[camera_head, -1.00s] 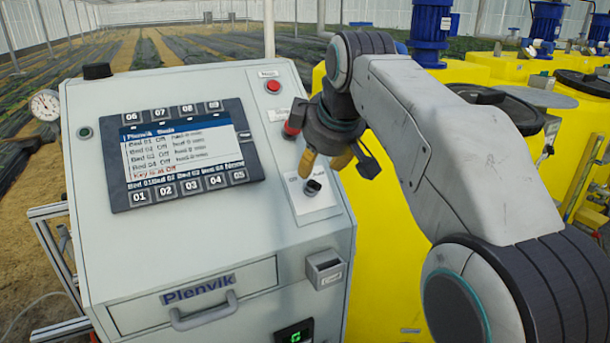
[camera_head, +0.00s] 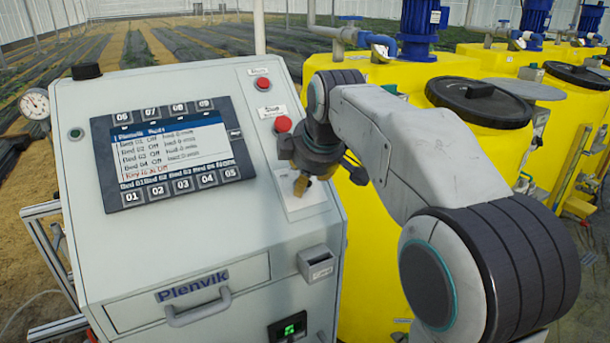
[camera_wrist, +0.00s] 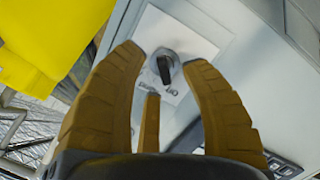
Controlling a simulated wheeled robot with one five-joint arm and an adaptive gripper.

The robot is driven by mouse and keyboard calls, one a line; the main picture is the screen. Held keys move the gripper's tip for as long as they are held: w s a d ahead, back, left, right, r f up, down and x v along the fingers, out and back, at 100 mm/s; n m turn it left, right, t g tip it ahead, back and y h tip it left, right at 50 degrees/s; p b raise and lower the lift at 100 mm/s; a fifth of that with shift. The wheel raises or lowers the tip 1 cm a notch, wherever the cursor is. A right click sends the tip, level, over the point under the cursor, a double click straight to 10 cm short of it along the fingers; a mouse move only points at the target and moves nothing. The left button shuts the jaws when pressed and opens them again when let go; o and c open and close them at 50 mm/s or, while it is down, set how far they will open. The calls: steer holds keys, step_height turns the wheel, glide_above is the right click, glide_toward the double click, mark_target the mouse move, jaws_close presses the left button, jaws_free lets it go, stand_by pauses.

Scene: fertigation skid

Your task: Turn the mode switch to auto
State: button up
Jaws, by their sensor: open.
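The mode switch (camera_wrist: 164,68) is a small black knob on a round grey base, set on a white label plate (camera_head: 303,201) at the right of the grey control panel. In the wrist view it lies just beyond and between the tips of my gripper (camera_wrist: 168,62). The yellow-brown fingers are spread apart and empty. In the head view my gripper (camera_head: 301,184) hangs over the plate and hides the switch. The screen (camera_head: 172,153) shows a list of beds marked Off and a red line that seems to read "Key is at Off".
A red button (camera_head: 282,124) sits close behind my gripper, and a smaller red one (camera_head: 263,84) is higher up. A grey box (camera_head: 319,263) is on the cabinet front below. Yellow tanks (camera_head: 397,278) stand close on the right.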

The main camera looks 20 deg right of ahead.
steer(key=shift+x, duration=0.85)
jaws_close()
